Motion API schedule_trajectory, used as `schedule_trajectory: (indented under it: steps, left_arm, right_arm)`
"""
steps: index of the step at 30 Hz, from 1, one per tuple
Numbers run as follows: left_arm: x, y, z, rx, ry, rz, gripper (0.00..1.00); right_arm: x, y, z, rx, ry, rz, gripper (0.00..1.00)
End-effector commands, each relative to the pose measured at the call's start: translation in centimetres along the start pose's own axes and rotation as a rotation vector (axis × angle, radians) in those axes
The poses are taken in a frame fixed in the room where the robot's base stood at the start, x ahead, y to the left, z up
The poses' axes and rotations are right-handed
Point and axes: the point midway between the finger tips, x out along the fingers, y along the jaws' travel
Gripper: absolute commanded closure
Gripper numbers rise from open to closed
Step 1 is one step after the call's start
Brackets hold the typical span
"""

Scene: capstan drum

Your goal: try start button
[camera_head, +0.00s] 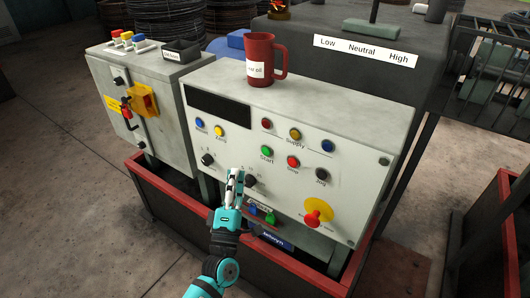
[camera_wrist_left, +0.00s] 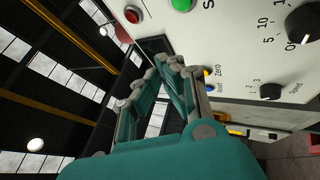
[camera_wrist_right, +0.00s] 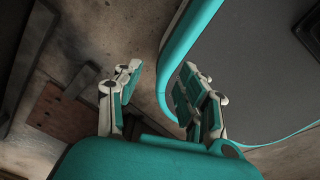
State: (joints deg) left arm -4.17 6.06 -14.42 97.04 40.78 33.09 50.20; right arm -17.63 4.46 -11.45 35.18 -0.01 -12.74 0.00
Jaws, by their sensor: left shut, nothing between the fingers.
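The green Start button (camera_head: 267,151) is on the sloping front of the grey control panel (camera_head: 345,165), left of the red Stop button (camera_head: 293,162). It also shows at the top edge of the left wrist view (camera_wrist_left: 181,4). My left gripper (camera_head: 236,174) is shut and empty in front of the panel. In the head view its tips are below and left of the Start button, between two black knobs, apart from the button. My right gripper (camera_wrist_right: 160,70) is open and empty in the right wrist view, away from the panel.
A red mug (camera_head: 262,60) stands on top of the panel. A yellow emergency stop with a red knob (camera_head: 318,213) is at lower right. A cabinet with a yellow switch (camera_head: 142,100) stands left. Red low walls (camera_head: 163,205) surround the base.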

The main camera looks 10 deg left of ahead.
Motion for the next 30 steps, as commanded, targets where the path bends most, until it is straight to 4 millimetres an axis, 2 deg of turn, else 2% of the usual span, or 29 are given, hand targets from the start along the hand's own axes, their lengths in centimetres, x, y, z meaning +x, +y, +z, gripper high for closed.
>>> schedule_trajectory:
  steps: [6, 15, 21, 30]
  left_arm:
    - [2.4, -1.5, 1.3, -0.002, 0.001, 0.002, 1.00]
    - [5.3, -3.0, 2.9, -0.002, 0.000, 0.001, 1.00]
    - [6.1, -3.3, 3.3, -0.001, -0.001, -0.001, 1.00]
    - [6.2, -3.3, 3.4, 0.000, -0.001, -0.001, 1.00]
  right_arm:
    - [1.2, 0.4, -1.2, -0.001, 0.021, 0.004, 0.60]
    - [2.5, 0.4, -1.1, -0.002, 0.022, 0.006, 0.60]
    - [2.8, 0.4, -1.0, -0.002, 0.019, 0.005, 0.60]
    - [2.8, 0.4, -0.7, -0.001, 0.014, 0.005, 0.60]
